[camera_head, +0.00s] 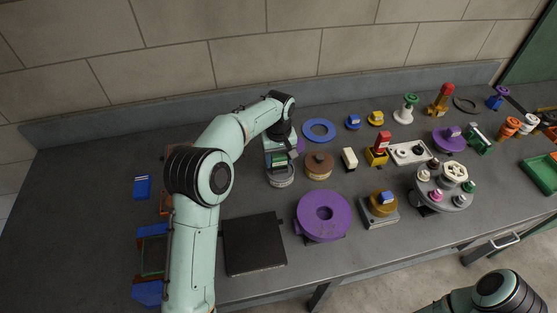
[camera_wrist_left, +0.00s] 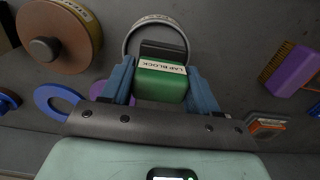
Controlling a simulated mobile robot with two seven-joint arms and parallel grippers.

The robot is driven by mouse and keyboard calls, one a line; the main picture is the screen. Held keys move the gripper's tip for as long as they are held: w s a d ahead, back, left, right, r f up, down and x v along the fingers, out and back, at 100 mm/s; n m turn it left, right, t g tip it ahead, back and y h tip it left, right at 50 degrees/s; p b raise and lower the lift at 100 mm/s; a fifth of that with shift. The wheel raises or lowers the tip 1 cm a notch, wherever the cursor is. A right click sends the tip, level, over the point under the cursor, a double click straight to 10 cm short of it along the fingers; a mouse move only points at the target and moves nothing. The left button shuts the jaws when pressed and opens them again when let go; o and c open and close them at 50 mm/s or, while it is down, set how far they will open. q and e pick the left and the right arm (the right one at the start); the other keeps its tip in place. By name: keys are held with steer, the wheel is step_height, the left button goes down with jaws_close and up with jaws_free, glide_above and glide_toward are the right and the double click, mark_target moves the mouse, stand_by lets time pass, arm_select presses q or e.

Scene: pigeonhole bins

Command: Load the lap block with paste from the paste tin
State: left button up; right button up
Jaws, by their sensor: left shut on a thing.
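My left gripper (camera_head: 279,150) is shut on the green lap block (camera_head: 278,160). In the left wrist view its blue-grey fingers (camera_wrist_left: 161,88) clasp the block's two sides, and the "LAP BLOCK" label (camera_wrist_left: 162,67) faces the camera. A dark part shows at the block's far end. A round grey tin (camera_head: 281,181), apparently the paste tin, stands just below the block in the head view. Its pale rim (camera_wrist_left: 157,20) curves around the block's dark end in the left wrist view. I cannot tell whether they touch; any paste inside is hidden. My right gripper is out of view.
A brown round lid-like piece with a knob (camera_head: 319,166) stands right beside the tin. A blue ring (camera_head: 319,131), a white block (camera_head: 349,159) and a purple disc (camera_head: 324,216) are nearby. A dark flat plate (camera_head: 253,244) lies in front. Bare bench lies at far left.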

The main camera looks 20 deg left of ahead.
mark_target(279, 155)
arm_select(q)
step_height(279, 155, up, 3)
steer(key=shift+w+f+p, duration=0.1)
steer(key=shift+f+p, duration=0.05)
steer(key=shift+p, duration=0.3)
steer(key=shift+r, duration=1.1)
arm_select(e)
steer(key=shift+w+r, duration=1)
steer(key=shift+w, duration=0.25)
